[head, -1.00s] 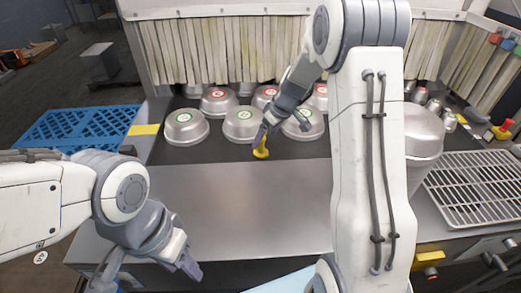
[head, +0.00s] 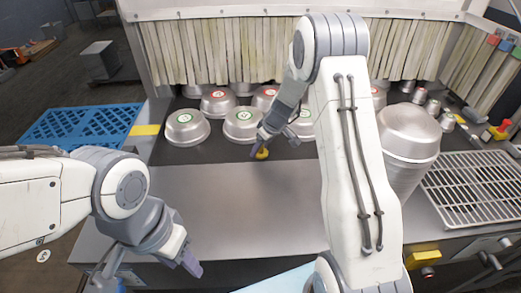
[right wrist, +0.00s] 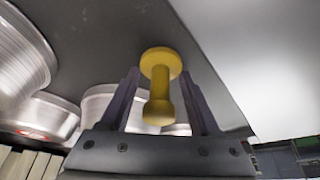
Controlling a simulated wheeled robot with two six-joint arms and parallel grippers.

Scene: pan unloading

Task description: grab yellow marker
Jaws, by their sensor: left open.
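The yellow marker (head: 262,154) stands on the dark belt near its front edge, in front of the metal pans. In the right wrist view the yellow marker (right wrist: 160,85) has a round flat end and a narrower stem, and it lies between my two fingers. My right gripper (right wrist: 163,100) is open around it, with a gap visible on both sides. In the head view my right gripper (head: 268,141) partly covers the marker. My left gripper (head: 150,268) is open and empty at the lower left, over the front of the steel counter.
Several upturned metal pans (head: 187,128) with green or red labels stand on the belt behind the marker. A tall pan stack (head: 409,145) stands right of my right arm, beside a wire rack (head: 475,185). A blue pallet (head: 75,127) lies at left. The steel counter (head: 235,205) is clear.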

